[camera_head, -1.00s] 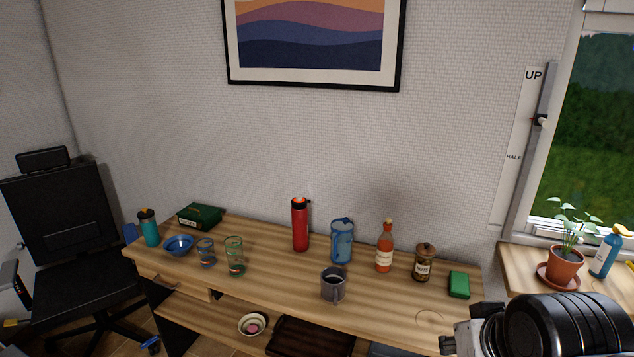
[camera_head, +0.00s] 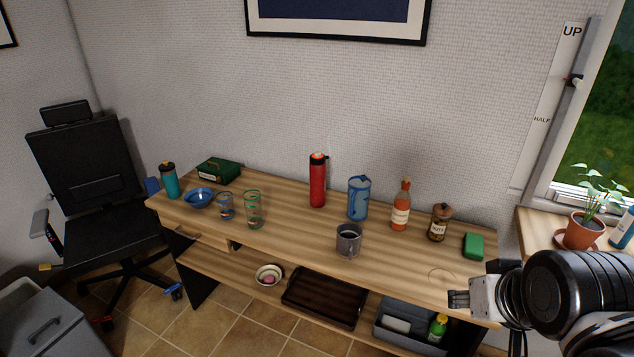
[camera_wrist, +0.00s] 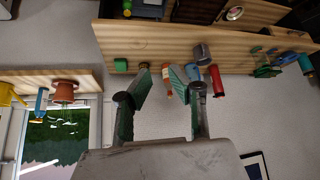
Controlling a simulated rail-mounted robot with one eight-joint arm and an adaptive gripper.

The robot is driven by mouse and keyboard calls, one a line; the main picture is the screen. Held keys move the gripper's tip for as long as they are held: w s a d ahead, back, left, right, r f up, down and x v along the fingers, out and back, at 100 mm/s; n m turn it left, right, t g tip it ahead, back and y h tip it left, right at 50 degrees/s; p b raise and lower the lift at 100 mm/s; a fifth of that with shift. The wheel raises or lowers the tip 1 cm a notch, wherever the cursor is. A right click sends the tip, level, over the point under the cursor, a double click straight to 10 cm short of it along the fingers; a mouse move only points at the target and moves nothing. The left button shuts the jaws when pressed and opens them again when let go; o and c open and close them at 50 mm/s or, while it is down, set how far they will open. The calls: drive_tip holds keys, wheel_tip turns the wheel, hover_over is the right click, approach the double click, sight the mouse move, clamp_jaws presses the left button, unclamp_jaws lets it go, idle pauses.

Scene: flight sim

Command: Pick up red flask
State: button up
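The red flask (camera_head: 318,182) stands upright on the wooden desk (camera_head: 290,240), near its back edge by the wall. It has a black and orange top. In the wrist view, which is turned upside down, the red flask (camera_wrist: 217,81) shows right of my gripper's fingers. My gripper (camera_wrist: 160,84) is open and empty there, with its two green-grey fingers apart. In the head view my gripper (camera_head: 459,299) is at the desk's right end, well away from the flask; its fingers are hard to make out.
Right of the flask stand a blue pitcher (camera_head: 358,198), a sauce bottle (camera_head: 400,207), a nuts jar (camera_head: 438,223) and a green box (camera_head: 473,246). A grey mug (camera_head: 348,240) stands in front. Glasses (camera_head: 254,210) and a blue bowl (camera_head: 199,198) are left.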

drive_tip(key=o, duration=1.2)
drive_tip(key=shift+w, duration=0.1)
